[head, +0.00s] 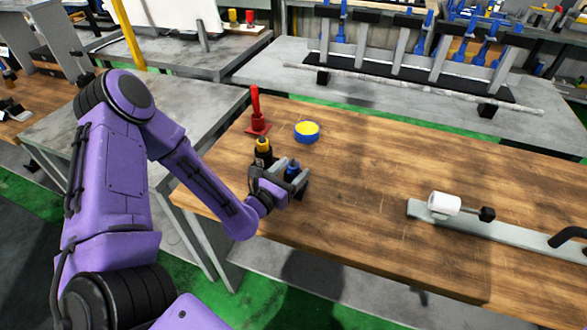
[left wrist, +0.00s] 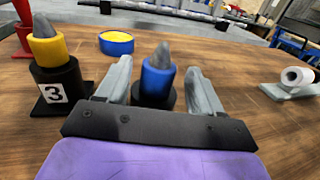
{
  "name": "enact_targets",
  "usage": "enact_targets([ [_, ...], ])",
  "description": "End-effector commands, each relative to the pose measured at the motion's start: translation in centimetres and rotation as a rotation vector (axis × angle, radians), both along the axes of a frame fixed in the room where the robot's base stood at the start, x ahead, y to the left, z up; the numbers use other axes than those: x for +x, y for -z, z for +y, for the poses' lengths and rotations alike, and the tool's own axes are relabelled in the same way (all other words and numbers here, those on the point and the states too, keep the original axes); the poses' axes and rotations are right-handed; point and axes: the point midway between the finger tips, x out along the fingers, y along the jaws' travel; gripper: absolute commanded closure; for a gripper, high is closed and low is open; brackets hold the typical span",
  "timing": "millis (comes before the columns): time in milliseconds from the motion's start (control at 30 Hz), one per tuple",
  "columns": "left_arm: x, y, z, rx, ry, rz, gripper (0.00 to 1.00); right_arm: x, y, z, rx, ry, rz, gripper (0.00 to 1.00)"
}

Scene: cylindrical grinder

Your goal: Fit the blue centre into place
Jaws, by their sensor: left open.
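The blue centre (left wrist: 158,78) has a grey pointed tip and stands upright in a black base on the wooden bench. My left gripper (left wrist: 160,85) is open, with one finger on each side of the blue centre, and I see gaps between them. In the head view the left gripper (head: 293,180) partly hides the blue centre (head: 292,168). A white cylinder (head: 444,203) sits on a grey bar (head: 500,228) at the right of the bench, with a dark knob on its right end. My right gripper is not in view.
A yellow centre (head: 263,146) stands in a black holder marked 3 (left wrist: 58,90), left of my gripper. A red stand (head: 257,120) and a blue dish with yellow inside (head: 306,131) are behind. The wooden bench (head: 370,170) is clear between gripper and grey bar.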

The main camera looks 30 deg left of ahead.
Motion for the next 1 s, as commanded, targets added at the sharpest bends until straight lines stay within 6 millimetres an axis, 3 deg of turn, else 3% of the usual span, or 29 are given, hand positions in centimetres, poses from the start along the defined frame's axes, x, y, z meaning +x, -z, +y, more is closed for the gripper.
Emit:
enact_targets([
  [100, 1.4, -0.1, 0.1, 0.003, -0.001, 0.000, 0.33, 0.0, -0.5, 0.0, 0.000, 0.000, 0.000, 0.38],
  [333, 1.6, 0.0, 0.1, 0.001, -0.003, 0.000, 0.33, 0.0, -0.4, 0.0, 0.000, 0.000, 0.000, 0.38],
  [533, 1.6, 0.0, 0.1, 0.001, -0.003, 0.000, 0.98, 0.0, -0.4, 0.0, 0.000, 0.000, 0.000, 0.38],
  [833, 1.6, -0.3, 0.2, 0.001, -0.004, -0.003, 1.00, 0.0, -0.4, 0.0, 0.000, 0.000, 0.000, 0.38],
  [1000, 1.7, -2.1, 0.2, 0.001, -0.004, -0.006, 1.00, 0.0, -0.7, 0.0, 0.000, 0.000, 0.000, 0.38],
])
